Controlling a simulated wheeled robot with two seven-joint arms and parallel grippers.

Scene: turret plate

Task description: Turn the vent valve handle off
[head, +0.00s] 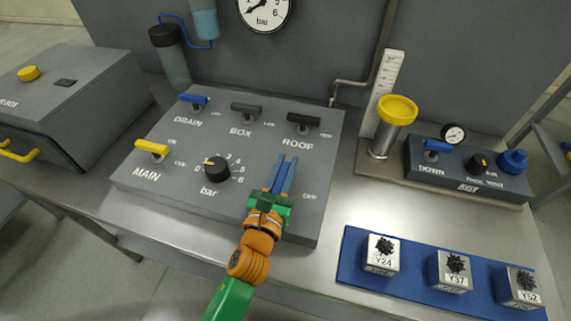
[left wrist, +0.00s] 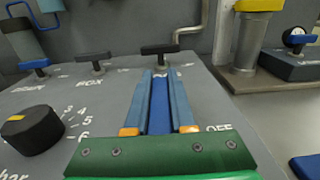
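The valve panel (head: 215,215) is a grey sloped box on the bench. My left gripper (head: 282,172) is over its right part, fingers pointing away from me. In the left wrist view, the left gripper (left wrist: 160,85) has its two light-blue fingers close along both sides of a darker blue bar (left wrist: 160,108). The bar appears to be the vent valve handle, and it points away along the fingers. An OFF label (head: 309,196) is to the right of the fingers. The handle's pivot and its name label are hidden by the gripper. My right gripper is not in view.
The black ROOF handle (head: 303,119) is just beyond the fingertips. The black BOX handle (head: 246,108), blue DRAIN handle (head: 194,99), yellow MAIN handle (head: 152,147) and black bar knob (head: 216,169) are to the left. A blue strip (head: 350,260) with labelled blocks lies right.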

